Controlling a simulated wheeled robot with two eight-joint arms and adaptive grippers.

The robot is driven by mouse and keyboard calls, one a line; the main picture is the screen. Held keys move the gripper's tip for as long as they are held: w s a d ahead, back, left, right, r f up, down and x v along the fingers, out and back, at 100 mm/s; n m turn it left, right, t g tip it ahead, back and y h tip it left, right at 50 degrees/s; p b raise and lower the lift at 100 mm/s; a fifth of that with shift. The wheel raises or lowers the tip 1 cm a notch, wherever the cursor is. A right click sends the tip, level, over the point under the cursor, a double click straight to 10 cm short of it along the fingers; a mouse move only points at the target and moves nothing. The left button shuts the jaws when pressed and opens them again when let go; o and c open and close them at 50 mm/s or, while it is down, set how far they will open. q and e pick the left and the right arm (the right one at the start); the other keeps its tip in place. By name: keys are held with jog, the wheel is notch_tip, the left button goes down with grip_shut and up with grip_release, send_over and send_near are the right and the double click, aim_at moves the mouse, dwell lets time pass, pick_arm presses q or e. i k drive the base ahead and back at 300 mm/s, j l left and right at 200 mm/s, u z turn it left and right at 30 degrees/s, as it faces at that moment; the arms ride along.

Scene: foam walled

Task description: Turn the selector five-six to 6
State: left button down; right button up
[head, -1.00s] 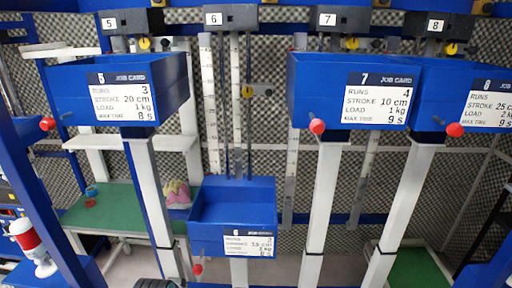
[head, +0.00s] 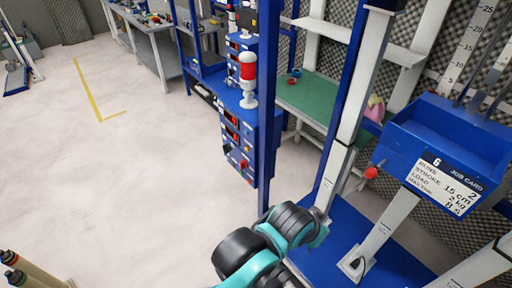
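A blue control column (head: 240,150) stands left of the frame posts in the head view, with small boxes carrying red lit displays and dark knobs on its left-hand face. Labels on these boxes are too small to read, so I cannot tell which knob is selector five-six or where it points. A teal and black arm of mine (head: 262,245) reaches in from the bottom centre, in front of the column's foot. No gripper fingers of mine can be made out.
A red and white beacon (head: 248,80) stands on the column. Blue tray 6 (head: 440,135) with its job card, reading stroke 15 cm, is at right, a red-tipped lever (head: 371,172) beside it. A green-topped table (head: 310,100) is behind. Open pale floor (head: 130,190) lies left.

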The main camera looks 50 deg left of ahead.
aim_at(226, 147)
jog(key=u, duration=1.65)
jog(key=i+j+u, duration=0.25)
jog(key=i+j+z, duration=0.2)
jog(key=j, duration=0.25)
jog(key=k+l, duration=0.05)
jog(key=k, duration=0.05)
